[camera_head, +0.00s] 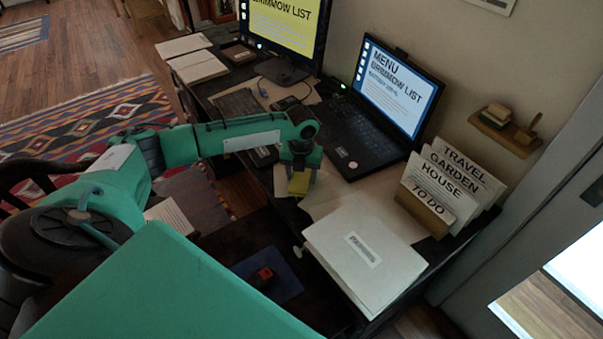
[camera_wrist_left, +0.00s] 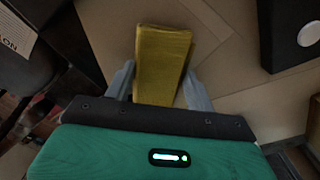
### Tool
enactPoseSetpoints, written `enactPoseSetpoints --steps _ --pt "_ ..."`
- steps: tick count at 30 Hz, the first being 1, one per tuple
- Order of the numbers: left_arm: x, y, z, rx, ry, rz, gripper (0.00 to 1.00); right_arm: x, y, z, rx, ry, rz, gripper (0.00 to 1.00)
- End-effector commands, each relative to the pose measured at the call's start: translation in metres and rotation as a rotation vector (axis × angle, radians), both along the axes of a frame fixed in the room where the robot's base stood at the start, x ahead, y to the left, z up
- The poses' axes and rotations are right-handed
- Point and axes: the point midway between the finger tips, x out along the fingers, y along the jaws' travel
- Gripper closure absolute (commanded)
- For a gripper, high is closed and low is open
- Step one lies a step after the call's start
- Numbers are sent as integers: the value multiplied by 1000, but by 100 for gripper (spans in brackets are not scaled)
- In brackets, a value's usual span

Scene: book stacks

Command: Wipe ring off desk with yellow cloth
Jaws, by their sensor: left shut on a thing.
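A folded yellow cloth (camera_head: 299,183) is held at the end of my left arm, low over the desk beside the laptop. In the left wrist view the cloth (camera_wrist_left: 162,65) sits between the two fingers of my left gripper (camera_wrist_left: 160,85), which is shut on it. I cannot tell whether the cloth touches the surface below. Tan paper (camera_head: 335,194) lies on the desk (camera_head: 240,77) under and around the gripper. The ring is not visible; the cloth or gripper may hide it. My right gripper is not in view.
An open laptop (camera_head: 365,135) stands just right of the gripper. A white box or folder stack (camera_head: 364,247) is at the desk's near end. A file holder (camera_head: 424,207) with labelled cards stands beyond it. A monitor (camera_head: 283,27) is at the back left.

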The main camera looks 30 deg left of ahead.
Motion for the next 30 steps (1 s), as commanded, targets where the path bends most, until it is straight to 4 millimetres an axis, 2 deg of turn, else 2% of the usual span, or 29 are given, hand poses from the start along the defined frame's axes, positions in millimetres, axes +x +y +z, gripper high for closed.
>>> enactPoseSetpoints --steps 18,30 --pt "0 -1 -9 0 0 -1 63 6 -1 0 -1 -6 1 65" --pt "-12 -30 -4 -1 1 -2 63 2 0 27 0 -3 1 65"
